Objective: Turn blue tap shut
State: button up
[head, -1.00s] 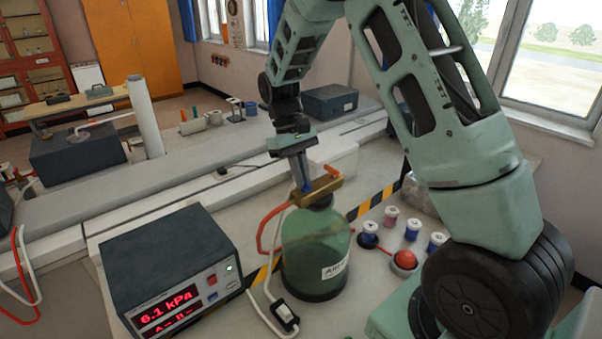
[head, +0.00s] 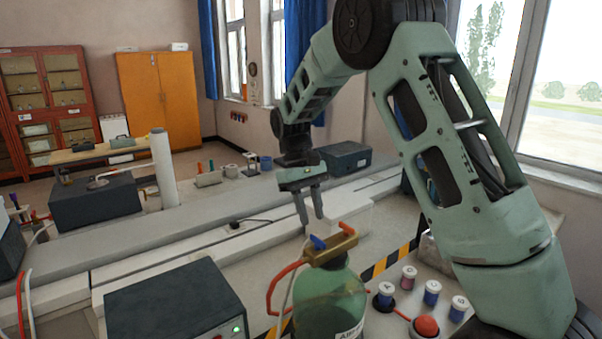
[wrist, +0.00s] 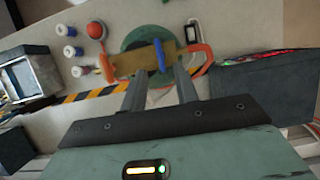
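The blue tap (head: 317,242) is a small lever on a brass block (head: 335,246) atop a green bottle (head: 328,295). In the wrist view the blue tap (wrist: 160,55) lies crosswise to the brass block (wrist: 135,62). An orange handle (head: 347,228) sits at the block's other end. My gripper (head: 312,220) is just above the blue tap, its two fingers parted and pointing down. In the wrist view my gripper (wrist: 160,72) is open, with the blue tap showing between the fingertips and nothing visibly held.
A red hose (head: 272,290) loops from the block's left end. A dark instrument box (head: 175,305) stands left of the bottle. Spools (head: 432,290) and a red ball-shaped knob (head: 426,326) are to the right.

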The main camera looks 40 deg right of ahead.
jog(key=b+v, duration=0.2)
jog(key=v, duration=1)
jog(key=shift+w+r, duration=0.15)
jog(key=shift+r, duration=0.1)
